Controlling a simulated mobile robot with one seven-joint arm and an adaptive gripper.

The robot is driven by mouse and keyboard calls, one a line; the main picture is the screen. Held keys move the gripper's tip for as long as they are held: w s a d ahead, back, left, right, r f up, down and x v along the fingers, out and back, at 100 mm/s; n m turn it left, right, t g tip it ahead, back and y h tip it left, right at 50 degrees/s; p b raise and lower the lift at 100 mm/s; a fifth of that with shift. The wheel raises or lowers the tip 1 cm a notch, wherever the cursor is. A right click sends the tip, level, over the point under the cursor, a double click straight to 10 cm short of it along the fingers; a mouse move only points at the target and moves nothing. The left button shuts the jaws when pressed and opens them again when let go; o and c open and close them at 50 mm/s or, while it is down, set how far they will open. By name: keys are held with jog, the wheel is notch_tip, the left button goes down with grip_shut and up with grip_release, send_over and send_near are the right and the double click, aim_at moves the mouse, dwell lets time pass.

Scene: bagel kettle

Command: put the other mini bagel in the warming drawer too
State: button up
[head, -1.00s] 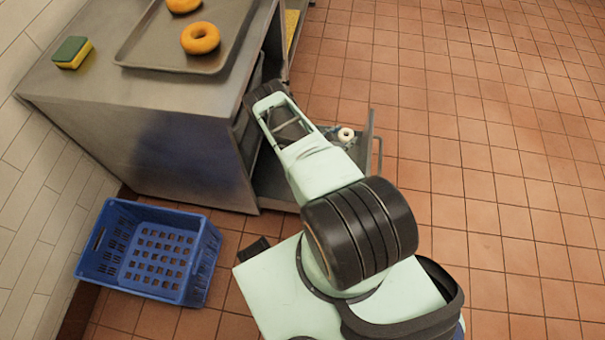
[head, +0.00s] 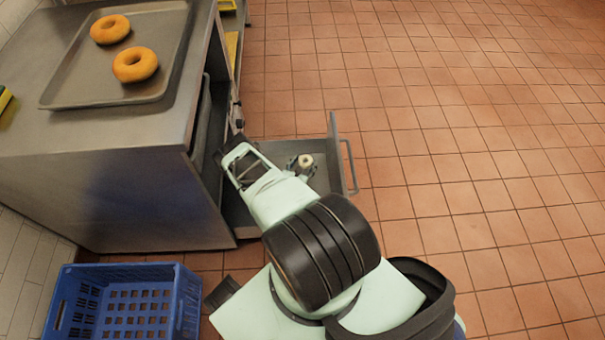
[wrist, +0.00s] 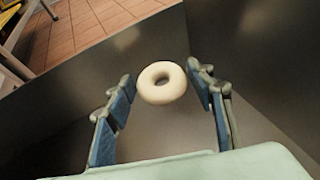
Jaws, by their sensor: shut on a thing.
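A pale ring-shaped mini bagel (wrist: 160,97) sits between the two blue-padded fingertips of my gripper (wrist: 158,82) in the wrist view. My gripper is shut on it. In the head view, the pale bagel (head: 306,160) and my gripper (head: 303,166) are over the open warming drawer (head: 336,160), inside its front panel. Dark drawer walls (wrist: 225,35) surround the bagel in the wrist view. I cannot tell how high it is above the drawer floor. My arm hides part of the drawer, and no other pale bagel shows.
A metal tray (head: 75,85) with two larger golden rings (head: 135,65) lies on the steel counter (head: 70,140). A blue crate (head: 185,305) stands on the floor at the lower left. A sponge (head: 5,98) shows at the left edge. The tiled floor to the right is clear.

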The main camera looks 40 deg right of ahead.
aim_at(304, 172)
jog(key=shift+f+b, duration=1.55)
jog(key=shift+f, duration=0.65)
jog(key=shift+r, duration=0.1)
jog(key=o, duration=1.1)
jog(key=shift+a, duration=0.1)
